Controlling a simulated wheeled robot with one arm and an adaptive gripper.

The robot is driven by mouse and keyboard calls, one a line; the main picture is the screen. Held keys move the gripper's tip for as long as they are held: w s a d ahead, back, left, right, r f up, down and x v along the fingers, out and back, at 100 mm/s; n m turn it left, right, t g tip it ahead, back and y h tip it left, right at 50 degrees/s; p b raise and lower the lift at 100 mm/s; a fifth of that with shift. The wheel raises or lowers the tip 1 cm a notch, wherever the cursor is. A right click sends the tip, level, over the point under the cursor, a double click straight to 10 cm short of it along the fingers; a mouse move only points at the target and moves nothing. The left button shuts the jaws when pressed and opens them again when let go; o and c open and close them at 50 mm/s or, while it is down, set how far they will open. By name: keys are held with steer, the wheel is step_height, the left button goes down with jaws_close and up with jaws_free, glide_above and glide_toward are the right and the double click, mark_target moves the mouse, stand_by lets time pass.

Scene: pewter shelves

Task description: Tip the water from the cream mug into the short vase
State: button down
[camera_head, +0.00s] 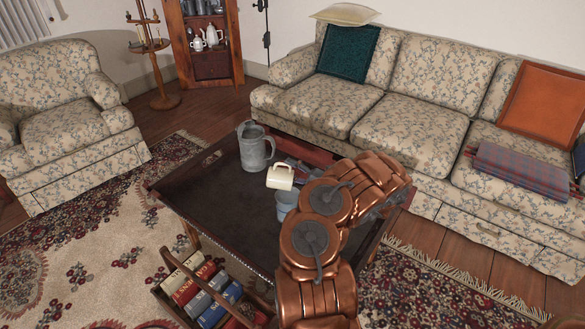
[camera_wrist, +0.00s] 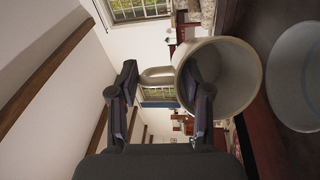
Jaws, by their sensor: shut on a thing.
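The cream mug (camera_head: 279,180) is tipped well over onto its side in the air, handle uppermost. In the wrist view the mug (camera_wrist: 236,75) shows its round mouth turned toward the camera. My gripper (camera_wrist: 160,85) is shut on the mug's handle. The short vase (camera_head: 284,207), a blue-grey open vessel, stands on the dark coffee table below the mug. My arm hides part of it. In the wrist view the vase (camera_wrist: 297,75) lies at the right edge, apart from the mug. I cannot make out any water.
A grey metal pitcher (camera_head: 254,149) stands on the coffee table (camera_head: 205,190), to the left of the mug. The table's left part is clear. A basket of books (camera_head: 205,290) sits in front. A floral sofa (camera_head: 410,125) stands behind, and an armchair (camera_head: 65,120) is at left.

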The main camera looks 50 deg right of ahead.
mark_target(278, 170)
steer(key=shift+w+a+g+p, duration=0.35)
steer(key=shift+g+p, duration=0.25)
steer(key=shift+p, duration=0.45)
steer(key=shift+w+a+r+n+g+p, duration=0.1)
steer(key=shift+w+a+n+g+p, duration=0.1)
steer(key=shift+w+n+g+p, duration=0.2)
steer(key=shift+w+a+g+h, duration=0.3)
steer(key=shift+w+g, duration=0.1)
steer(key=shift+g, duration=0.2)
steer(key=shift+w+a+f+n+g, duration=0.3)
steer(key=shift+w+f+n+g, duration=0.1)
steer(key=shift+g, duration=0.1)
steer(key=w+a+g+h+b, duration=0.1)
steer(key=b, duration=0.1)
steer(key=w+a+f+n+g+b, duration=0.1)
steer(key=g+b, duration=0.1)
steer(key=shift+w+g+h+b, duration=0.3)
steer(key=shift+w+h, duration=0.05)
steer(key=shift+h, duration=0.05)
steer(key=shift+w+a+n+g+h+b, duration=0.25)
steer(key=shift+w+n+g+h+b, duration=0.1)
steer(key=shift+w+g, duration=0.15)
steer(key=shift+w+a+f+g+h+p, duration=0.1)
steer(key=shift+w+a+g+h+p, duration=0.4)
steer(key=shift+w+g, duration=0.3)
